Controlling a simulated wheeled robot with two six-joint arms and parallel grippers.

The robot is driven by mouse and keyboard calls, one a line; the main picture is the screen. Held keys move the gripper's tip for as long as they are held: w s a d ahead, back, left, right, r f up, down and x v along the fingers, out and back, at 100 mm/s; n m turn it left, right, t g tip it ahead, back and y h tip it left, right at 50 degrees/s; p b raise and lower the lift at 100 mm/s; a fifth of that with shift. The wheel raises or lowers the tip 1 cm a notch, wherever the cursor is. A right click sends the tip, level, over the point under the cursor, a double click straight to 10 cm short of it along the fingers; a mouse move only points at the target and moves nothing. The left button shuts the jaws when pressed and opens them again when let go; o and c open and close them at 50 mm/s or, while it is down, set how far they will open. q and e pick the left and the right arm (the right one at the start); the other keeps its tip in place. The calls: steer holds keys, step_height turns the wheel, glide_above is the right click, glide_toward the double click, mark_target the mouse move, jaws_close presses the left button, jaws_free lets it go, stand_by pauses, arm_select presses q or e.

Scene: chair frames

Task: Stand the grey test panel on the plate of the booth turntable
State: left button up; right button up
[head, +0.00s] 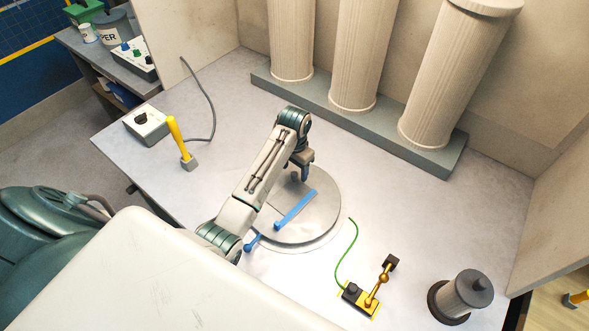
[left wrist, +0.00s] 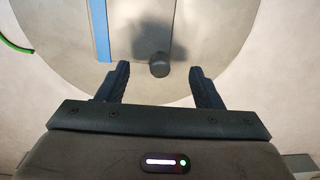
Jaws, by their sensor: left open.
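The turntable plate (head: 325,210) is a round grey metal disc on the booth floor; it fills the upper part of the left wrist view (left wrist: 225,25). A straight blue strip (head: 297,209) crosses it, also in the left wrist view (left wrist: 101,30). Flat grey lies beside the strip; I cannot tell whether this is the test panel or bare plate. My left gripper (head: 301,172) is over the plate's far part, open and empty. In the left wrist view a short dark knob (left wrist: 159,65) shows between its fingertips (left wrist: 158,78). My right gripper is not in view.
Several pale columns (head: 358,60) stand on a grey base behind the plate. A yellow-handled tool (head: 178,140) and a control box (head: 146,122) are left. A yellow-and-brass device (head: 372,290) with a green cable and a small grey column (head: 460,296) are right.

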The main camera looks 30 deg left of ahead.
arm_select(q)
step_height(320, 180, up, 2)
step_height(320, 180, up, 3)
steer(key=shift+r, duration=1)
steer(key=shift+f, duration=0.1)
